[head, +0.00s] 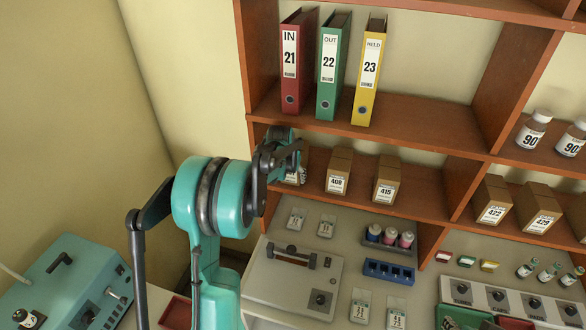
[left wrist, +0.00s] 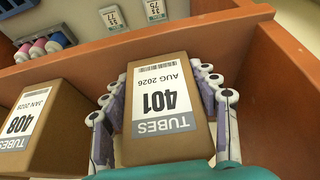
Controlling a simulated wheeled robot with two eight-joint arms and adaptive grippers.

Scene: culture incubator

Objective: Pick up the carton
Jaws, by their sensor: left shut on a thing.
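The carton labelled TUBES 401 (left wrist: 185,137) is brown and fills the middle of the left wrist view, its label upside down there. My left gripper (left wrist: 163,110) has its fingers on both sides of this carton and is shut on it. In the head view my left gripper (head: 290,160) reaches into the left end of the lower shelf, and the carton is mostly hidden behind it. Carton 408 (head: 339,171) stands just to the right, with carton 415 (head: 386,180) beyond it. My right gripper is in neither view.
The red, green and yellow binders (head: 299,60) stand on the shelf above. A shelf wall (head: 256,60) is close on the left. Cartons 422 (head: 491,199) and 429 (head: 537,206) sit in the right bay. A grey box (head: 292,280) is on the counter below.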

